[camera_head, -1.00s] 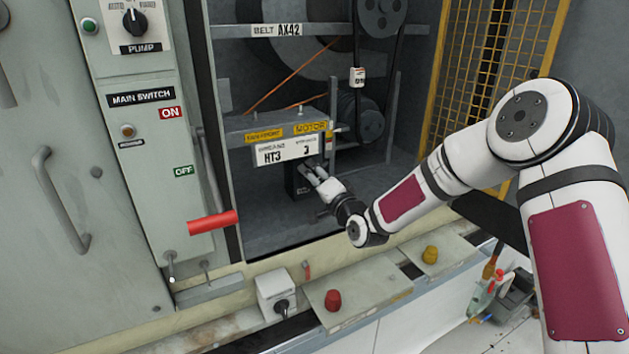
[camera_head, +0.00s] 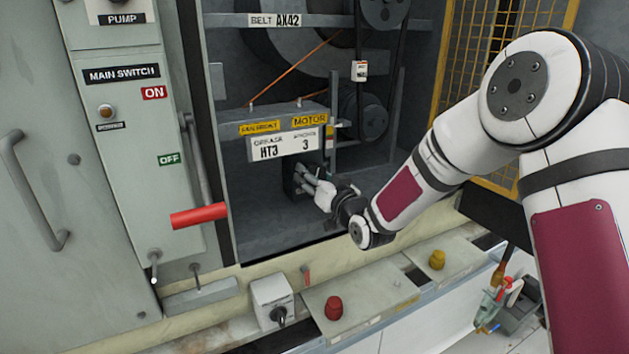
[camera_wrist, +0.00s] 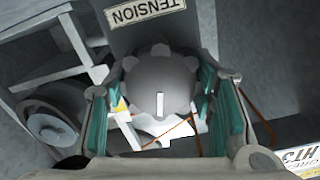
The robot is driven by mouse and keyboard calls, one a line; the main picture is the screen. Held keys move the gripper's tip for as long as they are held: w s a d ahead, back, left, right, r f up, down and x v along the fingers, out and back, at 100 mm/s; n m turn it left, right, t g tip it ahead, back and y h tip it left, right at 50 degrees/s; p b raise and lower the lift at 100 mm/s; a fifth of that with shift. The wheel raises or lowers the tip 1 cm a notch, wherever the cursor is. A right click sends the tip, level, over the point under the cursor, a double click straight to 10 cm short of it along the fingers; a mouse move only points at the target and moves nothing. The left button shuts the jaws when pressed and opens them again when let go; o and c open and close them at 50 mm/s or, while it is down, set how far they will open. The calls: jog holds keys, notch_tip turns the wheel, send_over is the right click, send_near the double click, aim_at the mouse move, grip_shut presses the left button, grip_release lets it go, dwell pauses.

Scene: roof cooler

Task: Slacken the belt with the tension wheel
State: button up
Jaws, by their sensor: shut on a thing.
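The tension wheel (camera_wrist: 160,85) is a grey lobed knob with a white mark, below a TENSION label (camera_wrist: 145,12) that reads upside down in the wrist view. My gripper (camera_wrist: 160,108) has its teal-padded fingers on both sides of the wheel and is shut on it. In the head view my gripper (camera_head: 306,182) reaches into the cabinet at the dark block under the HT3 plate; the wheel is hard to make out there. The black belt (camera_head: 358,35) runs between an upper pulley (camera_head: 386,8) and a lower pulley (camera_head: 369,120), and a small white tag (camera_head: 359,71) hangs at it.
The HT3 plate (camera_head: 283,145) and its shelf lie just above my gripper. A red handle (camera_head: 199,215) sticks out at the left cabinet edge. A yellow mesh guard (camera_head: 470,75) stands right. Red (camera_head: 333,308) and yellow (camera_head: 437,260) knobs sit on the front ledge.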

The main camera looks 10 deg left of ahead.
jog(key=shift+f+n+b, duration=0.1)
jog(key=shift+n+b, duration=0.25)
jog(key=shift+n, duration=0.25)
jog(key=o, duration=1.2)
jog(key=shift+s+d, duration=0.1)
jog(key=shift+s, duration=0.05)
jog(key=v, duration=1.1)
jog(key=shift+s+d, duration=0.2)
jog(key=shift+s, duration=0.1)
